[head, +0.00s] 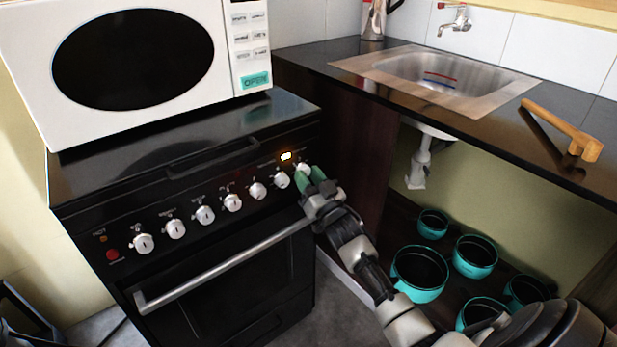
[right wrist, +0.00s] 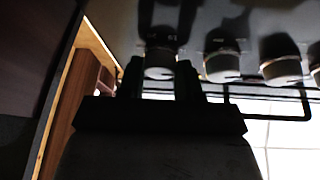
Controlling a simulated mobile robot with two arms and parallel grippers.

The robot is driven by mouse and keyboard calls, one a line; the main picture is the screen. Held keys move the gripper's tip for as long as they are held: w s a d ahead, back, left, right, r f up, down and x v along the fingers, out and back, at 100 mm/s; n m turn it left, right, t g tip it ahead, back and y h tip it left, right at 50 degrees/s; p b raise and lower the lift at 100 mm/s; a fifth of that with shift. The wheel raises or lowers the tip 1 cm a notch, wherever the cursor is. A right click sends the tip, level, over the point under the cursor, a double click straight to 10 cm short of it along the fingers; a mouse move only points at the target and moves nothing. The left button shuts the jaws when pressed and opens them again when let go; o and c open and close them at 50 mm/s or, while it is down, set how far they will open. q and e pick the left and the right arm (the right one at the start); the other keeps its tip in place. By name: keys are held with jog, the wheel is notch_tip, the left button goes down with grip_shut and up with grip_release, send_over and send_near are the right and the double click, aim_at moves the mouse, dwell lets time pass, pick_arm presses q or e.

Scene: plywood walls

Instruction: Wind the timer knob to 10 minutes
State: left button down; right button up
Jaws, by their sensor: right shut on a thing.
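The timer knob (head: 303,168) is the rightmost of a row of white knobs on the black stove's front panel (head: 215,190). In the right wrist view the knob (right wrist: 160,65) sits between the two dark fingers of the gripper (right wrist: 160,75). The pointer and minute marks are too small and dark to read. My left gripper is not in view.
Neighbouring knobs (head: 281,180) sit close to the left. The oven handle (head: 225,265) runs below. A white microwave (head: 140,60) stands on the stove. A counter with a sink (head: 440,75) and a wooden-handled tool (head: 565,135) is at right; several teal pots (head: 420,272) sit beneath.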

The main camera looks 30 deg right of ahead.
dwell(0.8)
jog(key=o, duration=0.9)
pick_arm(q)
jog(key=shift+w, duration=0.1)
pick_arm(e)
jog(key=shift+s, duration=0.15)
pick_arm(q)
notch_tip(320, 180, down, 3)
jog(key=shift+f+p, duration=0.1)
jog(key=shift+p, duration=0.35)
pick_arm(e)
jog(key=v, duration=1)
jog(key=shift+s+f, duration=0.2)
jog(key=shift+s, duration=0.05)
